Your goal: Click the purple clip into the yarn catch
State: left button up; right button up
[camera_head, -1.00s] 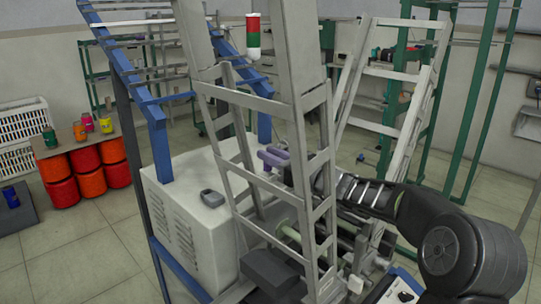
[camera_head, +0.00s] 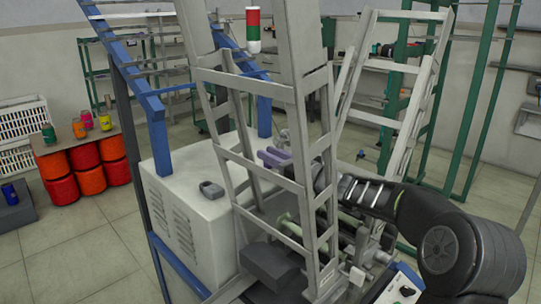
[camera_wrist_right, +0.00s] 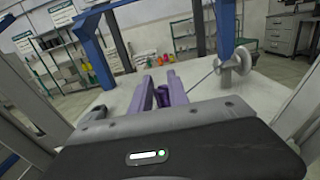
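My right gripper (camera_head: 272,157) reaches in from the right, behind the bars of a grey frame. Its two pale purple fingers also show in the right wrist view (camera_wrist_right: 161,92), pointing away over the white machine top. A small, deeper purple piece, apparently the purple clip (camera_wrist_right: 163,97), sits between the fingers; its contact with them is hard to make out. A pale disc on a post, possibly the yarn catch (camera_wrist_right: 241,62), stands ahead and to the right, apart from the fingers. A thin dark line runs from near the fingers towards it. My left gripper is out of view.
Grey frame bars (camera_head: 245,160) stand close around my right arm. The white machine housing (camera_head: 185,215) carries a dark grey handle-like piece (camera_head: 212,189). A blue post (camera_wrist_right: 226,30) rises beside the disc. Red and orange drums (camera_head: 85,170) stand far left.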

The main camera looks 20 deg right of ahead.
jog(key=o, duration=0.5)
jog(key=shift+o, duration=0.2)
jog(key=v, duration=0.7)
jog(key=shift+s+b, duration=0.4)
jog(key=shift+d, duration=0.15)
